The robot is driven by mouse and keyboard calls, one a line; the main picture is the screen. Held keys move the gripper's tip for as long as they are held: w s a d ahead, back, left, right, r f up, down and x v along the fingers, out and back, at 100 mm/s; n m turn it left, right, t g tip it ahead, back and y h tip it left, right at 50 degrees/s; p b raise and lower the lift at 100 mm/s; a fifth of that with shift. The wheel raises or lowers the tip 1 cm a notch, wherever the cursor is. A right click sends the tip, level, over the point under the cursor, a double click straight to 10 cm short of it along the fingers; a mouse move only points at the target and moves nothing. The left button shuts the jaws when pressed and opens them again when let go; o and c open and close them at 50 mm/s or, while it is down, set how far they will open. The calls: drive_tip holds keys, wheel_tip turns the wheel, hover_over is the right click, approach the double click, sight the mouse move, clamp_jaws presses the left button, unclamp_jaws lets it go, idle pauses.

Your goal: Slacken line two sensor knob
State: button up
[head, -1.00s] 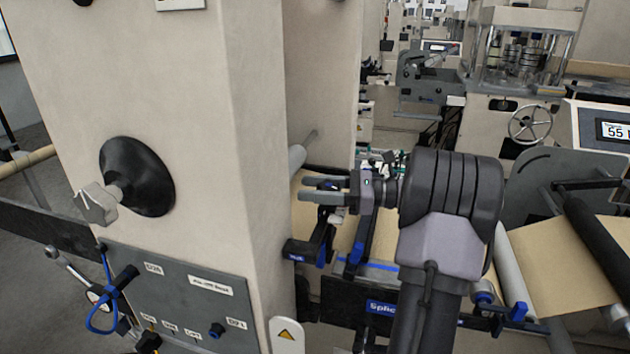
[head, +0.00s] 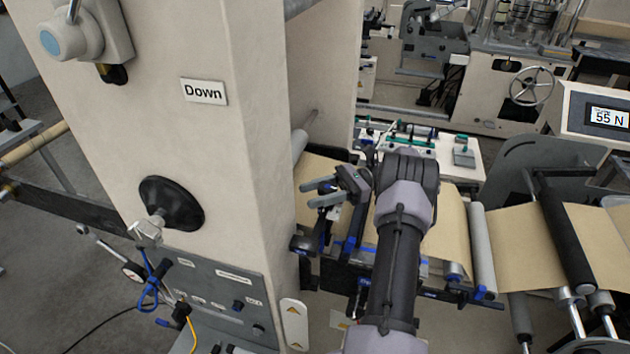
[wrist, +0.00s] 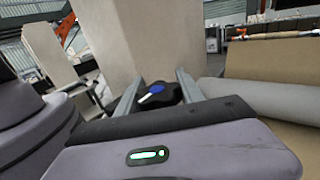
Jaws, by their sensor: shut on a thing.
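The knob (wrist: 158,94) is black and lobed, with a blue centre and a white pointer mark. In the wrist view it sits between the two grey fingers of my gripper (wrist: 155,92), which is shut on it. The knob's far side is hidden. In the head view my gripper (head: 322,192) points left toward the cream column, above the kraft web, and the knob is hard to make out between the fingers. I cannot read a line number on it.
A cream column (head: 230,130) with a "Down" label (head: 204,91), a black round handle base (head: 172,203) and a grey valve panel (head: 215,285) stands left of my gripper. Kraft web (head: 450,225) and rollers (head: 482,250) lie right.

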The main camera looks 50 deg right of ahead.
drive_tip(key=shift+s+a+f, duration=0.1)
drive_tip(key=shift+f, duration=0.05)
drive_tip(key=o, duration=1.4)
drive_tip(key=s+a+r+p, duration=0.1)
drive_tip(key=s+a, duration=0.2)
drive_tip(key=s, duration=0.1)
drive_tip(key=s+a+r+p, duration=0.1)
drive_tip(key=s+a+r, duration=0.1)
drive_tip(key=s+a, duration=0.1)
drive_tip(key=s+a+r+p, duration=0.1)
drive_tip(key=s+a+r, duration=0.1)
drive_tip(key=s, duration=0.3)
drive_tip(key=shift+s+a, duration=0.35)
drive_tip(key=shift+a, duration=0.45)
